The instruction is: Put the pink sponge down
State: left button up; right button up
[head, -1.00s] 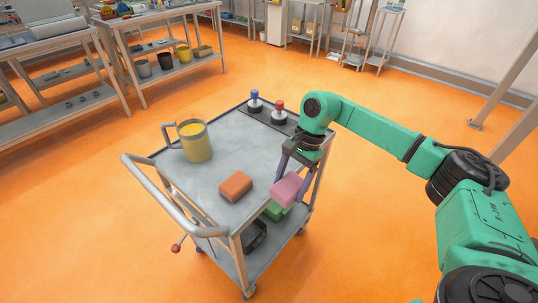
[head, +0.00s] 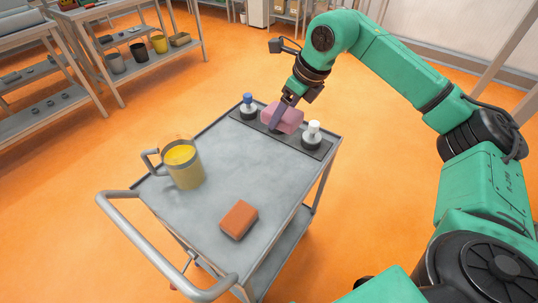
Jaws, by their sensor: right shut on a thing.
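The pink sponge (head: 284,118) is in the jaws of my right gripper (head: 277,123), over the dark strip (head: 285,136) at the far end of the grey cart top (head: 222,166). I cannot tell whether it touches the strip or what is under it. My left gripper is not in view.
An orange sponge (head: 239,220) lies near the front of the cart top. A jug with yellow contents (head: 184,165) stands at the left. The cart handle (head: 158,250) runs along the near left. The middle of the cart top is clear.

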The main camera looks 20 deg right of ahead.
jog(key=shift+w+f, duration=0.3)
jog(key=shift+f, duration=0.15)
jog(key=p, duration=0.1)
send_over(277, 171)
jog(key=s, duration=0.2)
notch_tip(277, 171, down, 6)
jog(key=f, duration=0.4)
jog(key=f+p, duration=0.1)
jog(key=f, duration=0.6)
jog(key=shift+w+d+f+p, duration=0.25)
jog(key=shift+d+f+p, duration=0.1)
jog(key=shift+d+f, duration=0.05)
jog(key=shift+f, duration=0.25)
jog(key=shift+w, duration=0.1)
jog(key=shift+f, duration=0.2)
jog(key=o, duration=1.3)
jog(key=shift+r, duration=0.25)
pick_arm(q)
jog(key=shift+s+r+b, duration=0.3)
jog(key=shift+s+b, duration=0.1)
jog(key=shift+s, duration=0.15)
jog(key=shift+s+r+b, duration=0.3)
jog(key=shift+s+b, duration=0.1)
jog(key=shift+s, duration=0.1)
pick_arm(e)
jog(key=v, duration=1.2)
